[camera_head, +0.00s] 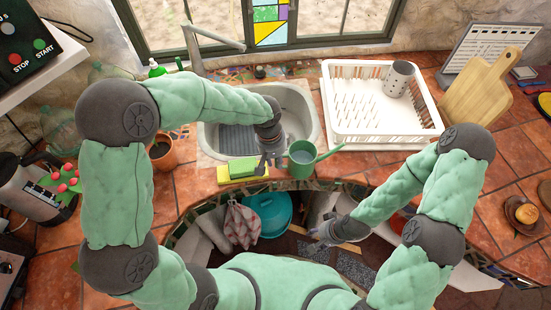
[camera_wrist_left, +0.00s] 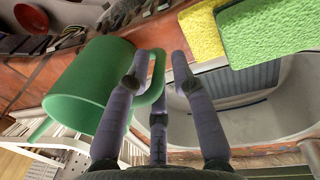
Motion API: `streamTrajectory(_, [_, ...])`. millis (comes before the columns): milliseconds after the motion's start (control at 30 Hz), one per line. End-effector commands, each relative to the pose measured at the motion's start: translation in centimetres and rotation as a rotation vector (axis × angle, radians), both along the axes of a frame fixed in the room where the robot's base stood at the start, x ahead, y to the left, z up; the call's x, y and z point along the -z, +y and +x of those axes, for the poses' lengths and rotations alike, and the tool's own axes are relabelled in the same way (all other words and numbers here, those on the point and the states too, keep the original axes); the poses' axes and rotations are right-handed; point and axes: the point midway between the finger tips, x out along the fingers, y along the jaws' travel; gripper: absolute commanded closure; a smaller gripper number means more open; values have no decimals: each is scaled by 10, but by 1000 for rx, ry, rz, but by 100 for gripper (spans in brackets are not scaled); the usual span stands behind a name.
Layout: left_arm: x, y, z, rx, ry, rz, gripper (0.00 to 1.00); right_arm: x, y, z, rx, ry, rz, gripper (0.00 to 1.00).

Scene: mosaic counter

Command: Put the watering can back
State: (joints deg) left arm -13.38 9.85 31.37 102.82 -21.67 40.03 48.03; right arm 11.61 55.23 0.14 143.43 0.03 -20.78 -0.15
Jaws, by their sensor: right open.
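A gap shows between the handle and the right finger, so I see no firm grip. My right gripper (camera_head: 322,234) is open and empty, low in front of the counter.
Yellow and green sponges (camera_head: 242,169) lie just left of the can, at the sink (camera_head: 292,107). A white dish rack (camera_head: 378,128) with a grey utensil holder (camera_head: 398,79) stands behind right. A terracotta cup (camera_head: 162,151) is at left. Tiles right of the rack are partly clear.

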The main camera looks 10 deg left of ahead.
Motion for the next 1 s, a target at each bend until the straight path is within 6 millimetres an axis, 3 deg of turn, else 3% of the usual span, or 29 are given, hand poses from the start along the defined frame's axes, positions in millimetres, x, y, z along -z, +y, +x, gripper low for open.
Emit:
streamTrajectory(467, [-10, 0, 0, 0, -2, 0, 64, -5, 0, 0, 0, 0, 0, 50])
streamTrajectory(1000, [-105, 11, -2, 0, -1, 0, 64, -24, 0, 0, 0, 0, 0, 50])
